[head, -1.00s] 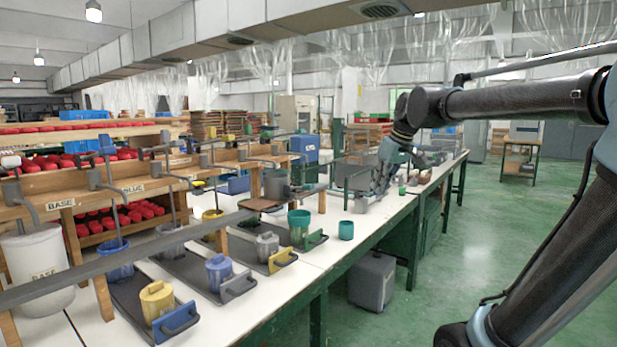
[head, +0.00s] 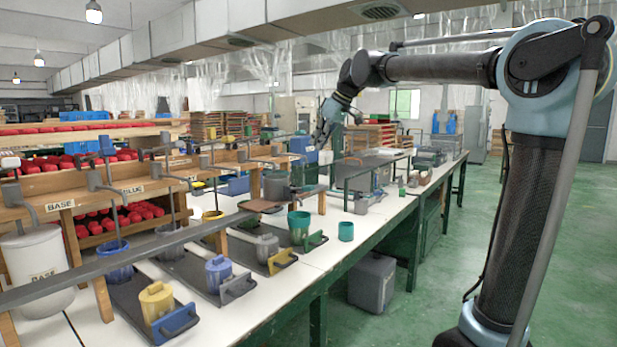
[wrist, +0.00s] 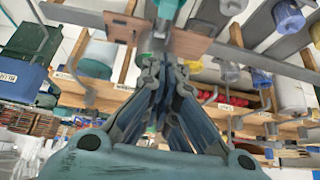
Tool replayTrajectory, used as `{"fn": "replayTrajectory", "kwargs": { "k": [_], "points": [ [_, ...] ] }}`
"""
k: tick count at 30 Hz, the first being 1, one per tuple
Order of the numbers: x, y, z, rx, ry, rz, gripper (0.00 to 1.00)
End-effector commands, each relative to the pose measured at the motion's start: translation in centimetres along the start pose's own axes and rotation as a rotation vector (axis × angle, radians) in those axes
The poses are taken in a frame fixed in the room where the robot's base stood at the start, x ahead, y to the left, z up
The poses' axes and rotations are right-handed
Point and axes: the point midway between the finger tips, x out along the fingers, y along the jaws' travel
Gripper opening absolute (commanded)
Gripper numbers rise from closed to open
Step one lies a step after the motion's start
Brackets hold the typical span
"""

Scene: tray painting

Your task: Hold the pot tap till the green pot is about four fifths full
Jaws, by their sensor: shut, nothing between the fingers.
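The green pot (head: 299,230) stands upright on a dark tray with a green handle on the white bench in the head view. Its fill level cannot be read from here. A grey tank (head: 276,186) with a bar to its right stands behind the pot. I cannot tell for sure which fitting is the pot tap. My gripper (head: 321,143) is raised over the bench, behind and above the pot, apart from it. In the wrist view the fingers of my gripper (wrist: 165,25) meet, empty, in front of a brown plate (wrist: 190,43).
A smaller green cup (head: 346,231) stands right of the pot. Trays with a yellow pot (head: 157,300) and a blue pot (head: 218,272) lie nearer. A wooden rack with taps and a white BASE bucket (head: 38,262) stands at left.

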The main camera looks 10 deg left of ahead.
Motion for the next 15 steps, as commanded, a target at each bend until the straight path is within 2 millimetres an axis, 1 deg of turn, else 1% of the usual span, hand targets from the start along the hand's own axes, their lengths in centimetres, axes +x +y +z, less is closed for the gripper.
{"fn": "replayTrajectory", "kwargs": {
  "k": [4,7,11,15],
  "points": [
    [0.6,0.1,0.0,0.001,0.0,0.0,0.0],
    [1.6,0.1,0.0,0.001,0.0,0.0,0.0],
    [3.7,0.1,0.1,0.0,-0.001,0.0,0.0],
    [6.2,0.1,0.0,0.0,-0.001,0.001,0.0]
  ]
}}
